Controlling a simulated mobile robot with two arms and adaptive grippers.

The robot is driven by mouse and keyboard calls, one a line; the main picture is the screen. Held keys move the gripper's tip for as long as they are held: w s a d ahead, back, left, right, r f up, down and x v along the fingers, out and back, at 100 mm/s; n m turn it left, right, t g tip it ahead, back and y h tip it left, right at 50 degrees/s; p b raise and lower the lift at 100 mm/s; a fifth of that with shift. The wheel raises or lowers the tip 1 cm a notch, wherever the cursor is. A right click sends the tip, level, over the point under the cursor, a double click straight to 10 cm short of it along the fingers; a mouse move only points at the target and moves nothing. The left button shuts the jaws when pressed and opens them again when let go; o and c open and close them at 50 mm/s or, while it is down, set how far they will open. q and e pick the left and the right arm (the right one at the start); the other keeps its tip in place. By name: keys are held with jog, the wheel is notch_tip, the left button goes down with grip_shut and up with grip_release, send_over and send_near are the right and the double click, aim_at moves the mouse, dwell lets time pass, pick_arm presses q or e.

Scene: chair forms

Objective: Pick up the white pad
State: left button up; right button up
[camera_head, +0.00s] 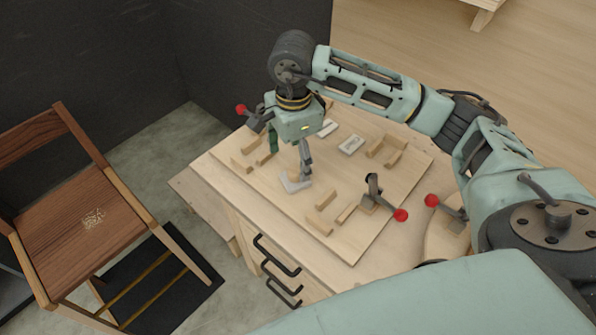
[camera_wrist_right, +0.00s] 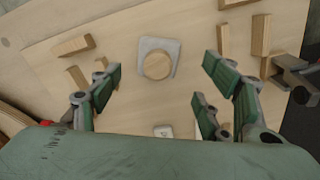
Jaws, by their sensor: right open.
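Several pale pads lie on the wooden board. A white pad (camera_head: 327,128) and a white rectangular pad with a darker middle (camera_head: 351,144) lie beyond my right gripper. A light grey-white pad (camera_head: 295,184) lies near its lower finger. In the wrist view, a grey-white pad (camera_wrist_right: 158,43) with a round wooden disc on it lies between and below the fingers. A small white piece (camera_wrist_right: 163,131) shows at the edge of my gripper body, partly hidden. My right gripper (camera_head: 289,160) is open, pointing down over the board; its fingers also show in the wrist view (camera_wrist_right: 161,70).
Small wooden blocks (camera_head: 325,199) stand around the pads. Clamps with red knobs (camera_head: 400,215) stand at the board's edges. The board (camera_head: 370,230) rests on a wooden cabinet with black handles (camera_head: 277,255). A wooden chair (camera_head: 75,205) stands at left.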

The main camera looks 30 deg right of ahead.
aim_at(296, 169)
jog(key=shift+s+f+p, duration=0.1)
jog(key=shift+f+p, duration=0.2)
jog(key=shift+f, duration=0.15)
notch_tip(296, 169, down, 4)
jog(key=shift+d+r+p, duration=0.1)
jog(key=shift+p, duration=0.7)
jog(key=shift+f, duration=0.45)
jog(key=c, duration=1.3)
notch_tip(296, 169, up, 9)
jog(key=b, duration=0.2)
jog(key=shift+b, duration=0.3)
jog(key=shift+c, duration=0.2)
jog(key=shift+r, duration=0.55)
jog(key=o, duration=0.7)
jog(key=c, duration=0.5)
jog(key=shift+o, duration=0.2)
jog(key=shift+s+f, duration=0.1)
